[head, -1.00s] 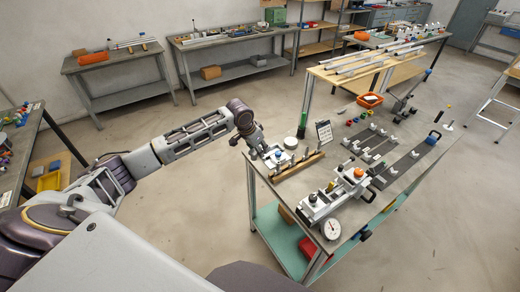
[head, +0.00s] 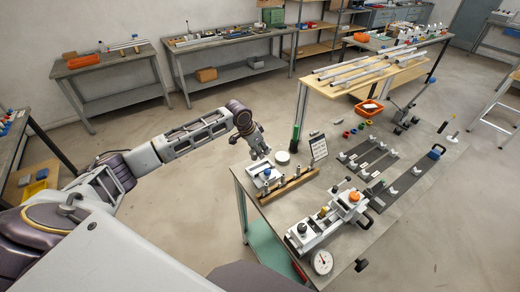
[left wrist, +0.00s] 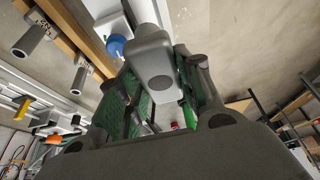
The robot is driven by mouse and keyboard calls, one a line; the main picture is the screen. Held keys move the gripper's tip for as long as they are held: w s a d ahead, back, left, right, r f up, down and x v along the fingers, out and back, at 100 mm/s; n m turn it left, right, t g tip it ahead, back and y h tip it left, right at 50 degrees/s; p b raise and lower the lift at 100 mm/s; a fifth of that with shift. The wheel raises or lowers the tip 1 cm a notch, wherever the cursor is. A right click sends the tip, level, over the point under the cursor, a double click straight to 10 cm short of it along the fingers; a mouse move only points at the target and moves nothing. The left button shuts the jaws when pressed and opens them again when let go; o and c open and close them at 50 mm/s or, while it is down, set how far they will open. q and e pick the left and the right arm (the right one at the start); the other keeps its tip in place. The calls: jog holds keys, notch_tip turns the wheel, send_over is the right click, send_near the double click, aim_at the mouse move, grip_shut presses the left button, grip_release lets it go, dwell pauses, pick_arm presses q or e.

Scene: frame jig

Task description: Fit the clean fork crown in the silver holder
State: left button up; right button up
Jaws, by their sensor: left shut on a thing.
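My left gripper (head: 263,152) is over the far left part of the near table, just behind a white tray (head: 252,168) with a blue-topped piece (head: 266,172) in it. In the left wrist view, its green-padded fingers (left wrist: 155,100) are shut on a smooth grey part (left wrist: 155,55), apparently the fork crown. Its far end is hidden between the fingers. A silver jig (head: 330,220) with an orange knob (head: 354,197) lies on the table's front part; I cannot tell whether it is the silver holder. My right gripper is out of view.
A wooden rack (head: 289,186) with several upright metal pieces stands beside the tray. A small sign (head: 318,147), a white round tub (head: 282,158) and a green bottle (head: 295,138) stand behind. A dial gauge (head: 321,262) is at the front edge. Dark rails (head: 405,175) lie to the right.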

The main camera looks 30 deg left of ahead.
pick_arm(q)
jog(key=shift+f, duration=0.9)
jog(key=shift+f+b, duration=0.95)
jog(key=shift+b, duration=0.3)
jog(key=shift+f+b, duration=2.1)
jog(key=shift+b, duration=0.55)
jog(key=shift+s+f+p, duration=0.1)
jog(key=shift+p, duration=0.25)
jog(key=shift+f, duration=0.2)
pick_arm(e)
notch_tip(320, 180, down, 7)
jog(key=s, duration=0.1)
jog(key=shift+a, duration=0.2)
